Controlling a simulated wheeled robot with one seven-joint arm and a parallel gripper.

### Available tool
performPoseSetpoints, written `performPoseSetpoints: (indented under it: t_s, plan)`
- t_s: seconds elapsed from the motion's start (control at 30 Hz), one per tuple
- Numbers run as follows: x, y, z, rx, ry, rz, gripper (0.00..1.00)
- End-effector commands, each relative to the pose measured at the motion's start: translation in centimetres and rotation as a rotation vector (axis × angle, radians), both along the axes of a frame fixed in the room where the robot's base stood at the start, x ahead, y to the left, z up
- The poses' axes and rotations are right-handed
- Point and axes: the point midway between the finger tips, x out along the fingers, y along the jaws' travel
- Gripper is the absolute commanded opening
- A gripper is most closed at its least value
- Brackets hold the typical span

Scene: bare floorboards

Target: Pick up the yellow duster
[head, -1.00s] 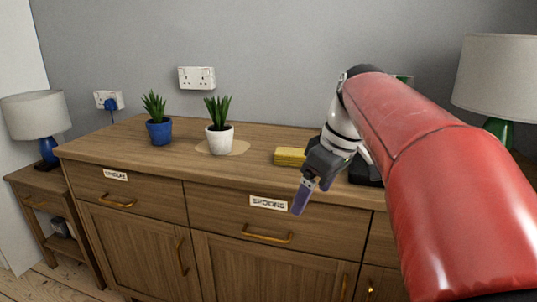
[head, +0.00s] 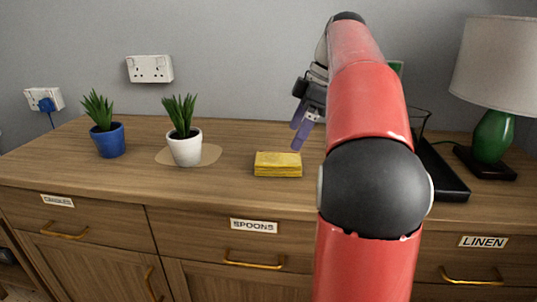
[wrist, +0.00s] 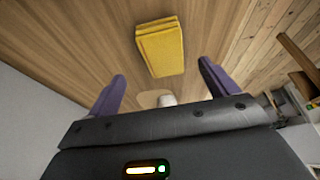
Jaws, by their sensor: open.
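The yellow duster (head: 278,164) lies folded on the wooden sideboard top, near its front edge, in the middle of the head view. It also shows in the wrist view (wrist: 161,48), beyond the fingertips and between their lines. My gripper (head: 301,134) is above the sideboard, a little right of and behind the duster in the head view, not touching it. Its two purple fingers are spread apart with nothing between them in the wrist view (wrist: 160,78). My red arm hides part of the sideboard on the right.
On the sideboard (head: 70,165), a blue-potted plant (head: 109,141) and a white-potted plant (head: 184,149) on a round mat (head: 212,154) stand left of the duster. A black tray or rack (head: 446,180) and a green lamp (head: 492,136) stand right. The top around the duster is clear.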

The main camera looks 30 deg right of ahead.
Motion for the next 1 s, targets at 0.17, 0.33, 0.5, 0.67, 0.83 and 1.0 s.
performPoseSetpoints:
  t_s: [0.17,0.33,0.5,0.67,0.83,1.0]
  plan:
    - [0.3,0.7,-1.8,0.002,0.002,0.002,0.85]
    - [0.7,1.7,-3.5,0.001,0.002,0.002,0.85]
    - [1.2,3.0,-5.7,0.000,0.003,0.001,0.85]
    - [1.4,3.4,-6.8,-0.001,0.001,0.001,0.85]
    - [1.5,3.4,-6.8,-0.001,0.000,0.000,0.85]
    - [1.5,3.4,-6.8,0.000,0.000,0.000,0.85]
